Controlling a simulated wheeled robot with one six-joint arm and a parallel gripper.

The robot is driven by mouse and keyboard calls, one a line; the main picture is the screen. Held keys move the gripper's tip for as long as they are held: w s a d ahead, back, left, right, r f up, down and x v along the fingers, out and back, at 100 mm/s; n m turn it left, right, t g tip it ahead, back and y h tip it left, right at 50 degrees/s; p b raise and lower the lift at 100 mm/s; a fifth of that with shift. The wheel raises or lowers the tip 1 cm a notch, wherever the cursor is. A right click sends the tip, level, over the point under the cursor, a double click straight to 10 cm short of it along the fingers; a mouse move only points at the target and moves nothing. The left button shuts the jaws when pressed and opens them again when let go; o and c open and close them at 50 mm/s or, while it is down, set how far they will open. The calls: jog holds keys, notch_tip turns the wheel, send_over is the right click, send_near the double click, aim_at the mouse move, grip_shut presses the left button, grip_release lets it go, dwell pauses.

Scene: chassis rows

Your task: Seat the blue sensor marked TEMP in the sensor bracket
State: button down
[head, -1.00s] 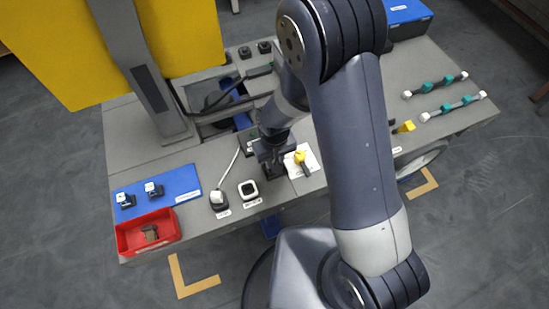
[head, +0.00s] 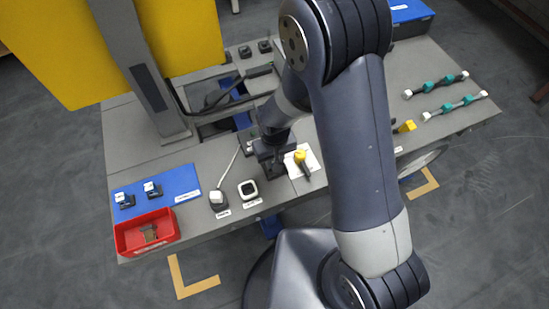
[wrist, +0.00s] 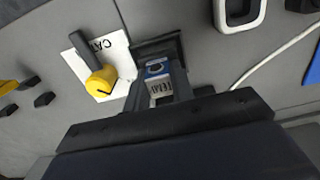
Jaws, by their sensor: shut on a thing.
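The blue sensor marked TEMP (wrist: 157,72) is between the fingers of my gripper (wrist: 160,84) in the wrist view; I see its pale label and a blue part with a ring. My gripper is shut on it. A dark frame that looks like the sensor bracket (wrist: 171,45) is right at the sensor's far end. I cannot tell how deep the sensor is in it. In the head view my gripper (head: 273,168) is low over the bench, left of a white card, and hides the sensor and most of the bracket.
A white card (head: 313,164) with a yellow-headed handle (head: 300,156) lies close beside my gripper. A white-framed square part (head: 248,190), a cabled part (head: 218,199), a blue mat (head: 183,180) and a red bin (head: 170,224) stand left. Yellow panels (head: 60,60) rise behind.

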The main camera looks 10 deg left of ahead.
jog(key=shift+f+b, duration=1)
jog(key=shift+f, duration=0.1)
jog(key=c, duration=1.1)
grip_release()
jog(key=shift+r, duration=0.1)
notch_tip(320, 180, up, 11)
jog(key=shift+f+p, duration=0.1)
jog(key=shift+p, duration=0.25)
jog(key=shift+f, duration=0.1)
